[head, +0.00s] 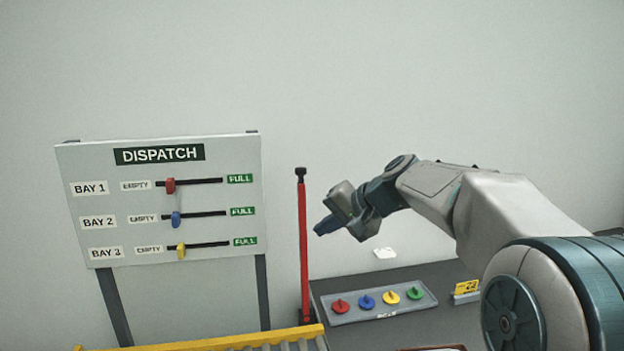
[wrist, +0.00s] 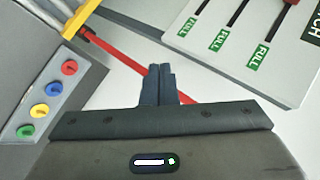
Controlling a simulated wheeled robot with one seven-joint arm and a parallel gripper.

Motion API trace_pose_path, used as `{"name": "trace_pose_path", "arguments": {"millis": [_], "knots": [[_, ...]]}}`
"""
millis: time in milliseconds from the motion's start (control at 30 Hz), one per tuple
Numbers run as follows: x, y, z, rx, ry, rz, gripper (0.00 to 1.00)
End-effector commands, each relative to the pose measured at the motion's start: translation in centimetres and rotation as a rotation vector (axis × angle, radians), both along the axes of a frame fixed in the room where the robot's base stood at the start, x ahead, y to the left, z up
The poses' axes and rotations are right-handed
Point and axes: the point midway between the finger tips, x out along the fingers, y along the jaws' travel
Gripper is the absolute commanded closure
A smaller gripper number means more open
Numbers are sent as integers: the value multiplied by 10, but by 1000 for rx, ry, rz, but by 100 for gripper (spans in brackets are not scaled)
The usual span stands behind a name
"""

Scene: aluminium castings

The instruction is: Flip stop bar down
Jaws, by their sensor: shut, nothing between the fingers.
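The stop bar (head: 303,240) is a red bar with a black knob on top. It stands upright in the head view, between the dispatch board and the dark table. In the wrist view the red bar (wrist: 115,54) runs diagonally, partly hidden behind my fingers. My gripper (head: 318,230) is shut and empty, just right of the upper half of the bar in the head view. Its closed dark fingers (wrist: 161,70) also show in the wrist view, overlapping the bar. I cannot tell whether they touch it.
The dispatch board (head: 205,180) with three sliders stands on the left. A yellow-edged roller conveyor (head: 230,340) lies at the bottom.

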Motion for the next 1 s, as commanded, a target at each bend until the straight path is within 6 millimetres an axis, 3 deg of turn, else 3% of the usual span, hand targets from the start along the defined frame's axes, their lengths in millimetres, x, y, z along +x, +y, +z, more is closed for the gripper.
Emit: {"name": "trace_pose_path", "arguments": {"millis": [33, 200, 400, 600, 1000], "knots": [[25, -1, -1, 78, -8, -11, 100], [95, -12, 25, 355, -62, -46, 100], [148, -45, 50, 611, -127, -80, 100], [167, -65, 63, 723, -161, -96, 100], [169, -65, 65, 732, -164, -98, 100]]}}
